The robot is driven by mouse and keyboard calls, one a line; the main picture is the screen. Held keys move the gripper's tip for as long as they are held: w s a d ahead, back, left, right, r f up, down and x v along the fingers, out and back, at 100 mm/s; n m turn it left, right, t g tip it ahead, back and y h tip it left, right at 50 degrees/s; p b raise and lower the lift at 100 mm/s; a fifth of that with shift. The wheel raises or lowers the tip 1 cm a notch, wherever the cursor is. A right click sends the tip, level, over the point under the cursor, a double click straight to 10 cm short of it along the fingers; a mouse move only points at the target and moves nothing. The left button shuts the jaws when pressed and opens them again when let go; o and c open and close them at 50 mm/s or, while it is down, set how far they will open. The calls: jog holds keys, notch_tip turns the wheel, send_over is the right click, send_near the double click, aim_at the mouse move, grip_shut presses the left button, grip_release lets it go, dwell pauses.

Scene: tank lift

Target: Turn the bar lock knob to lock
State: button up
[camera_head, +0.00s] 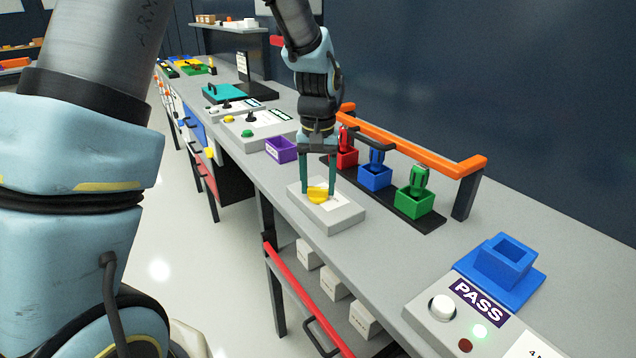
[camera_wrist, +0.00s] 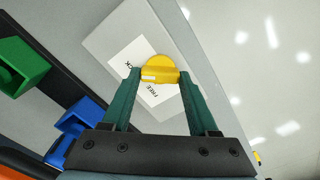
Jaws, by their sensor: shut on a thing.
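The bar lock knob (camera_head: 318,194) is yellow and sits on a light grey box (camera_head: 338,218) on the bench. In the wrist view the knob (camera_wrist: 158,70) lies between the two green fingertips. A white label (camera_wrist: 140,84) under it shows the word FREE and part of another word ending in CK. A short white mark shows on the knob's side nearest the word FREE. My gripper (camera_head: 318,190) points down from above and is shut on the knob, one finger on each side. The fingertips partly hide the label.
Red, blue and green holders (camera_head: 414,203) with tools stand on a black strip right of the box, below an orange rail (camera_head: 400,138). A purple bin (camera_head: 281,149) stands behind the box. A PASS panel (camera_head: 478,302) and blue socket (camera_head: 503,260) are at front right.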

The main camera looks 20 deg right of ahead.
aim_at(318, 188)
dwell(0.3)
jog(key=o, duration=1.4)
notch_tip(318, 188, up, 11)
jog(key=shift+f+b, duration=0.1)
jog(key=shift+b, duration=1)
jog(key=w+a+f+n, duration=0.1)
jog(key=a+f, duration=0.1)
jog(key=a, duration=0.6)
jog(key=w+a+f+n, duration=0.1)
jog(key=a+f, duration=0.2)
jog(key=a, duration=0.6)
jog(key=s+a+f+n, duration=0.1)
jog(key=s+a, duration=0.1)
jog(key=a, duration=0.2)
jog(key=s+a+f+n+t, duration=0.1)
jog(key=s+a+f, duration=0.1)
jog(key=a, duration=0.3)
jog(key=s+a+f, duration=0.1)
jog(key=s+a, duration=0.1)
jog(key=a, duration=0.2)
jog(key=shift+s+a+f+n+t, duration=0.1)
jog(key=shift+a+f+n+t, duration=0.1)
jog(key=shift+a+n+t, duration=0.15)
